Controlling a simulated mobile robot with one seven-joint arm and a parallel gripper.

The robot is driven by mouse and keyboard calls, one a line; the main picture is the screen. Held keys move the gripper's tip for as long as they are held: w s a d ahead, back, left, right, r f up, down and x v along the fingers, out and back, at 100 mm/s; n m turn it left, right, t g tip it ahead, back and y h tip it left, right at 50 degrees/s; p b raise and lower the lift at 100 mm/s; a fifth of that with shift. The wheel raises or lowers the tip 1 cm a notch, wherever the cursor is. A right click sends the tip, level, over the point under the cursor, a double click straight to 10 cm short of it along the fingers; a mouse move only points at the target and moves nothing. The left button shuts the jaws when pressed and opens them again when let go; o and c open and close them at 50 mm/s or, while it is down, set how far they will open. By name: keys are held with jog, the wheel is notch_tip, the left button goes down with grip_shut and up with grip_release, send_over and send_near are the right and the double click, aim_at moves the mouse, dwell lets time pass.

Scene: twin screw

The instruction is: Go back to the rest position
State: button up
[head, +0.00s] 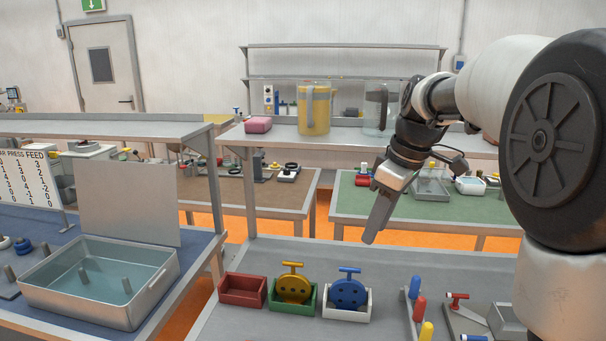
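My gripper (375,222) hangs in the air over the back part of the grey bench (265,275), right of the picture's middle, pointing down and slightly left. I see it from the side, so the gap between its fingers is hidden. No object shows at its tip. On the bench below and left of it stand a red box (242,291), a green box (291,308) with a yellow round part (293,287), and a white box (346,312) with a blue round part (348,291).
Red, blue and yellow handles (419,309) stand on the bench at right. A shelf (280,135) behind holds a yellow-filled jug (314,108) and a pink block (258,124). Space around my gripper looks clear.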

jog(key=s+a+m+t+h+p, duration=0.2)
jog(key=s+m, duration=0.8)
jog(key=s, duration=1.2)
jog(key=shift+s+t+p, duration=0.4)
jog(key=shift+t+p, duration=0.15)
jog(key=shift+t, duration=0.25)
jog(key=shift+a, duration=0.1)
